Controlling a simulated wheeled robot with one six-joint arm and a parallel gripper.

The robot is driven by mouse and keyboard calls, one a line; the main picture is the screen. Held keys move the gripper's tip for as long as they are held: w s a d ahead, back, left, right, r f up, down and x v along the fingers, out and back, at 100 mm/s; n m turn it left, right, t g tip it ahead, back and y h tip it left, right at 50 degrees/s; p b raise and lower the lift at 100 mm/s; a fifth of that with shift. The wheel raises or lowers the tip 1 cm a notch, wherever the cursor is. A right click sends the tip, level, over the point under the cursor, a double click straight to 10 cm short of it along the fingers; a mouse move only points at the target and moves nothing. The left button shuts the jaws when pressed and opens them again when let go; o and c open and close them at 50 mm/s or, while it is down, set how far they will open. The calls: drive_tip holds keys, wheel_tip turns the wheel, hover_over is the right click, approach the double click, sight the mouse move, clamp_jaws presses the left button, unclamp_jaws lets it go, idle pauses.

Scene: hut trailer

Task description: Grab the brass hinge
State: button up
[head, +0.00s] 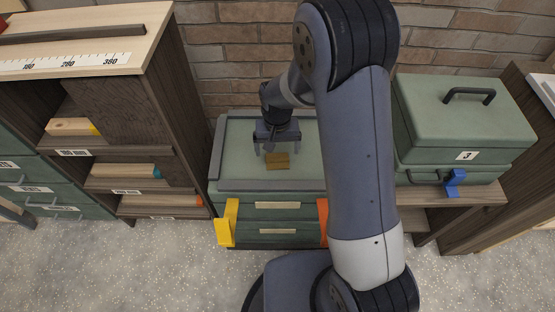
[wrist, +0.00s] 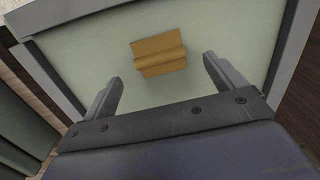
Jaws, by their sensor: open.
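The brass hinge (head: 278,161) lies on the pale green top of a drawer cabinet (head: 240,150). In the wrist view the hinge (wrist: 159,54) is a golden rectangular piece with a raised barrel across its middle. My gripper (head: 273,150) is above the cabinet top, just behind the hinge in the head view. In the wrist view my gripper (wrist: 160,75) is open, its two fingers spread wide and empty. The hinge lies beyond the fingertips, roughly centred between them. The exact height of the fingers above the top cannot be told.
A raised grey rim (head: 265,185) borders the cabinet top. A yellow piece (head: 228,222) and an orange piece (head: 323,222) are at the cabinet's front. A shelf unit (head: 180,115) stands left; a green case (head: 465,115) labelled 3 stands right. A brick wall (head: 235,50) is behind.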

sight(277, 158)
wheel_tip(277, 158, down, 4)
drive_tip(key=shift+w+f, duration=0.1)
drive_tip(key=shift+f, duration=0.05)
drive_tip(key=shift+c, duration=0.3)
drive_tip(key=c, duration=1.1)
